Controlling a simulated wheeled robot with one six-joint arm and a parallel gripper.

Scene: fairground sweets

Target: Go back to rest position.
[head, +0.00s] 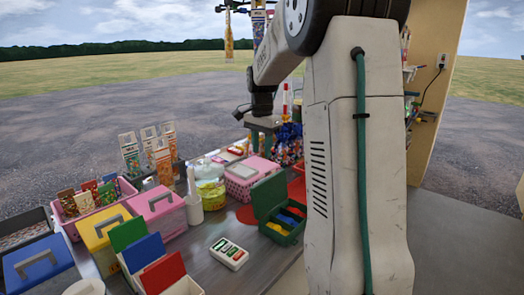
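My gripper (263,140) hangs at the end of my arm, pointing down above the far part of the counter (222,274). It is small and partly lost against the things behind it, so I cannot tell whether its fingers are apart or together. I see nothing clearly held in it. My large white arm links hide the right part of the counter.
An open green box (268,196) with coloured compartments and a white box with coloured marks (229,254) are on the counter. Yellow (105,240), pink (158,212) and blue (40,268) lidded bins crowd the left. A wooden panel (436,70) rises at right. Some counter front is bare.

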